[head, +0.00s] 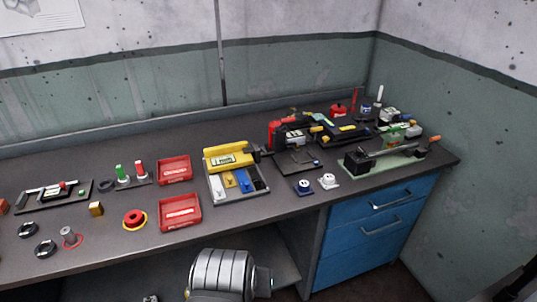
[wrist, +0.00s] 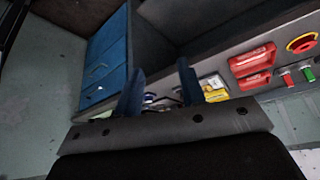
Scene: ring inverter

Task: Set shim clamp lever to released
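I cannot tell for certain which part is the shim clamp lever. A device on a pale green base (head: 385,160) at the right end of the bench has a long bar with an orange-tipped handle (head: 434,139). A black-framed fixture (head: 52,195) at the left has a small red part on it. Both are too small to read a lever position. My gripper (wrist: 160,66) shows two blue fingers standing apart with nothing held between them. It is well away from the bench top in the wrist view and out of sight in the head view.
Black and yellow tools (head: 340,130) crowd the back right. Blue drawers (head: 375,230) are below. The front-left bench has some free room.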

